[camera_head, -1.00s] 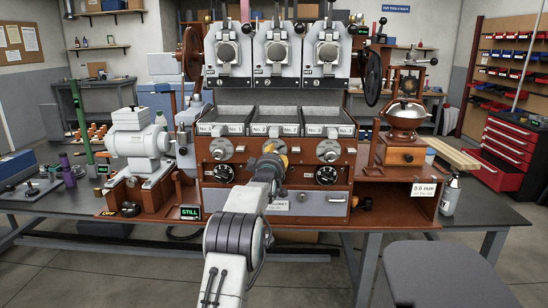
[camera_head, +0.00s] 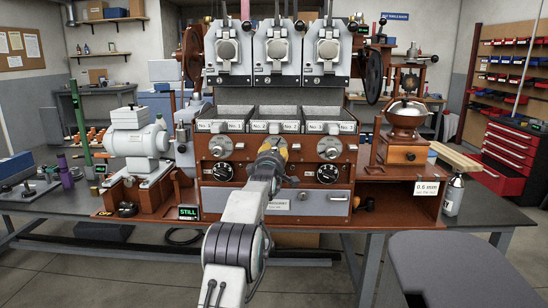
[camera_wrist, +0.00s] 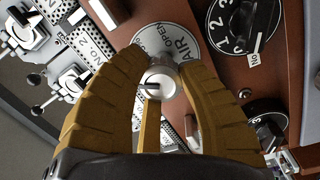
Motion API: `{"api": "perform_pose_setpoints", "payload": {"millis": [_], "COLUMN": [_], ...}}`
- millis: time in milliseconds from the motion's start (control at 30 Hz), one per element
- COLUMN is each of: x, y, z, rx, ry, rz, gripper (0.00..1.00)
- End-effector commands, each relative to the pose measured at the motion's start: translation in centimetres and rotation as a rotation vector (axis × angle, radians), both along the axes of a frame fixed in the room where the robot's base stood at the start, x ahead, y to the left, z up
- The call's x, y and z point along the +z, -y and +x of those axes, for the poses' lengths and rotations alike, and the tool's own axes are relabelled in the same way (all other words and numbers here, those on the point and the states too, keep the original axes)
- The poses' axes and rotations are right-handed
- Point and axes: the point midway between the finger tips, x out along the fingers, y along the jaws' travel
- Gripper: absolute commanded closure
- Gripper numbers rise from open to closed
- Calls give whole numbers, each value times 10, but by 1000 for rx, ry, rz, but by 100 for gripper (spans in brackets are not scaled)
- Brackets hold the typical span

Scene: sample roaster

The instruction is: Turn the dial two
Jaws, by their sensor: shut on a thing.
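My gripper (camera_head: 270,157) reaches the middle of the brown front panel (camera_head: 300,188), under the middle tray. The fingers hide part of that plate. A black numbered dial (camera_wrist: 240,28) lies just right of the plate. In the head view, silver dials show at left (camera_head: 219,147) and right (camera_head: 328,149), with a black dial below each. My gripper and arm hide the middle ones.
Above the panel stand trays (camera_head: 285,113) and several grey roaster heads (camera_head: 277,45). A screen reading STILL (camera_head: 189,212) sits at lower left. A grinder (camera_head: 405,118) stands at right. A grey seat (camera_head: 450,265) is in front right.

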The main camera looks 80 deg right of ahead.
Motion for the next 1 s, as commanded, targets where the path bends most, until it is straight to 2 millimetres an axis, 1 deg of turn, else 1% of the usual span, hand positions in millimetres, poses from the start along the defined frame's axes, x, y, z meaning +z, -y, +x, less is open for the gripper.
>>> {"api": "perform_pose_setpoints", "payload": {"millis": [200,400,867,900,1000], "x": [-2,-1,0,0,0], "y": [0,0,0,0,0], "z": [-2,-1,-1,-1,-1], "rx": [-7,-9,-9,-9,-9], "ry": [-99,-144,-154,-154,-153], "rz": [-5,-8,-10,-10,-10], "gripper": [97,97,98,62,53]}}
